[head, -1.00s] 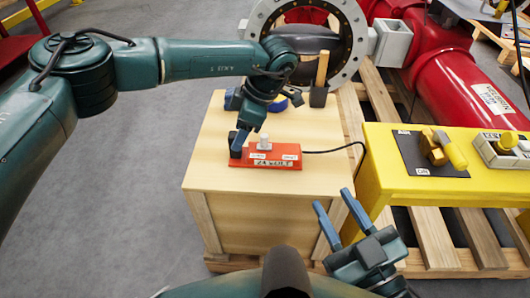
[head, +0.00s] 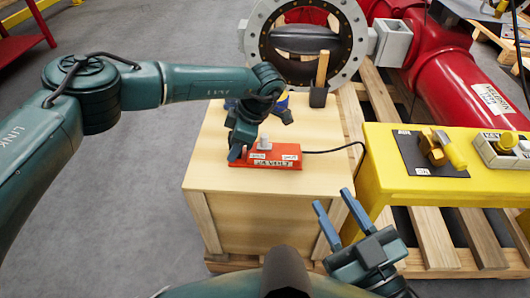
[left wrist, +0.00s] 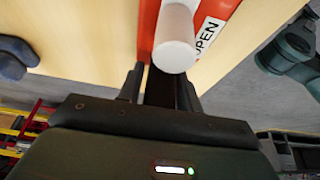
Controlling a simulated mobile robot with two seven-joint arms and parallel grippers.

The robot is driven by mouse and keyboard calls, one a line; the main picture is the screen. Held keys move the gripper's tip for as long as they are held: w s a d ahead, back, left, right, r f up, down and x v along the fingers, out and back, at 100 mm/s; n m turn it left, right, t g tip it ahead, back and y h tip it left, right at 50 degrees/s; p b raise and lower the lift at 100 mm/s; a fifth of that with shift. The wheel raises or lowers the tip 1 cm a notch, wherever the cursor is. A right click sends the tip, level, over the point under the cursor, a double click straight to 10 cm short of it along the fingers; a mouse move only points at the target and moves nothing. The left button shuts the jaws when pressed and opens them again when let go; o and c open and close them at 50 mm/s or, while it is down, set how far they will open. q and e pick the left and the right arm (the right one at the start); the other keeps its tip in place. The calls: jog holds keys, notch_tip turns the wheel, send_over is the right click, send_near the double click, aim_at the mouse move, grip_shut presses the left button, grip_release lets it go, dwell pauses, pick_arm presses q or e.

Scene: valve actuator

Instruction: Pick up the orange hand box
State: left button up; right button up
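The orange hand box (head: 284,151) lies on the wooden crate top, with a pale knob on it and white labels. A black cable runs from its right end. My left gripper (head: 238,155) is low at the box's left end. In the left wrist view its fingers (left wrist: 160,88) are apart, close to the orange box (left wrist: 148,28), with the pale knob (left wrist: 176,40) in front and an "OPEN" label beside it. Whether the fingers press on the box cannot be seen. My right gripper (head: 334,199) is open and empty, in front of the crate's right side.
A wooden-handled tool (head: 320,80) stands at the crate's back, near the large grey flange (head: 257,30). A yellow bench (head: 400,184) with yellow parts stands to the right. A red pipe (head: 455,80) lies behind it. Bare crate top (head: 215,175) shows around the box.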

pick_arm(q)
grip_shut()
jog(key=shift+r, duration=0.1)
notch_tip(320, 180, up, 9)
jog(key=shift+f, duration=4.15)
